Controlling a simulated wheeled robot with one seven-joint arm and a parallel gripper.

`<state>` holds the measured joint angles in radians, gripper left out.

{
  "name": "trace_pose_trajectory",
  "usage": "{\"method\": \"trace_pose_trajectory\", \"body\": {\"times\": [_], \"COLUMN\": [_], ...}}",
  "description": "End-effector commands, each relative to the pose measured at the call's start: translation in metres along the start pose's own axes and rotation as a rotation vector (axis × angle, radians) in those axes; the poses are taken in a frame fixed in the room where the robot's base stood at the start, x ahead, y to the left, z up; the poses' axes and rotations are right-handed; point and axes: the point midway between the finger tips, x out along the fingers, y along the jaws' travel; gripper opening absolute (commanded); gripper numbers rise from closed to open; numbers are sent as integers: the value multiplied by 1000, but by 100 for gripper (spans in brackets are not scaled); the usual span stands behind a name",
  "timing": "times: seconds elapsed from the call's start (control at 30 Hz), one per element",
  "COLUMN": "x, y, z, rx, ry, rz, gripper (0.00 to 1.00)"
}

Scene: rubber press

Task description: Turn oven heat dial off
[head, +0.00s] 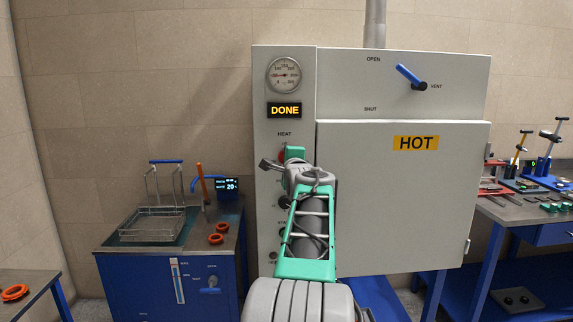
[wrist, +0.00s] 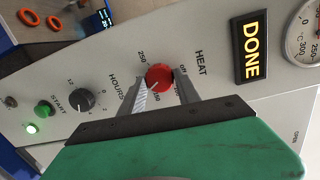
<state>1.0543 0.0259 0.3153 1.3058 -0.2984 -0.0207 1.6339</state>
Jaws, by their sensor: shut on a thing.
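The red heat dial (wrist: 159,78) is on the oven's grey control panel, under the HEAT label. In the wrist view my gripper (wrist: 161,84) is shut on it, one finger on each side. The dial's pale mark points down-left in that view, toward the 150 side, away from the "off" label. In the head view only a red sliver of the dial (head: 282,157) shows beside my gripper (head: 289,154); my arm hides the rest. The oven (head: 400,210) has its door closed.
The oven door bears a HOT sign (head: 416,143), and a DONE display (head: 285,110) is lit above the dial. The hours dial (wrist: 82,99) and green start button (wrist: 43,109) are near my gripper. A blue vent lever (head: 409,75) is up right.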

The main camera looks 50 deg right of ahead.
Motion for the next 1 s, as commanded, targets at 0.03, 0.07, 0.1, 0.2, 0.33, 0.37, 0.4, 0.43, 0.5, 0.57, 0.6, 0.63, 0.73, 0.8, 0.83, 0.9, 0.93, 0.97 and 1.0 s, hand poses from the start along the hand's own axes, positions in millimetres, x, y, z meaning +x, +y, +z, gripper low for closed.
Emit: {"method": "trace_pose_trajectory", "body": {"times": [0.03, 0.07, 0.1, 0.2, 0.33, 0.37, 0.4, 0.43, 0.5, 0.57, 0.6, 0.63, 0.73, 0.8, 0.83, 0.9, 0.93, 0.97, 1.0], "x": [0, 0, 0, 0, 0, 0, 0, 0, 0, 0, 0, 0, 0, 0, 0, 0, 0, 0, 0], "y": [2, 2, 2, 2, 1, 1, 2, 2, 2, 2, 1, 1, 2, 2, 2, 2, 2, 2, 2], "z": [0, 0, 1, 1, 1, 1, 2, 2, 2, 2, 2, 2, 2, 2, 2, 3, 3, 3, 2], "rx": [-41, -69, -107, -201, -325, -353, -391, -419, -485, -541, -580, -608, -702, -768, -796, -862, -890, -918, -956], "ry": [2, 3, 5, 11, 19, 20, 22, 24, 28, 31, 34, 36, 41, 45, 47, 51, 52, 54, 57], "rz": [3, 5, 9, 18, 28, 31, 35, 38, 43, 49, 52, 54, 64, 70, 72, 78, 81, 84, 87], "gripper": [0, 0, 0, 0, 0, 0, 0, 0, 0, 0, 0, 0, 0, 0, 0, 0, 0, 0, 0]}}
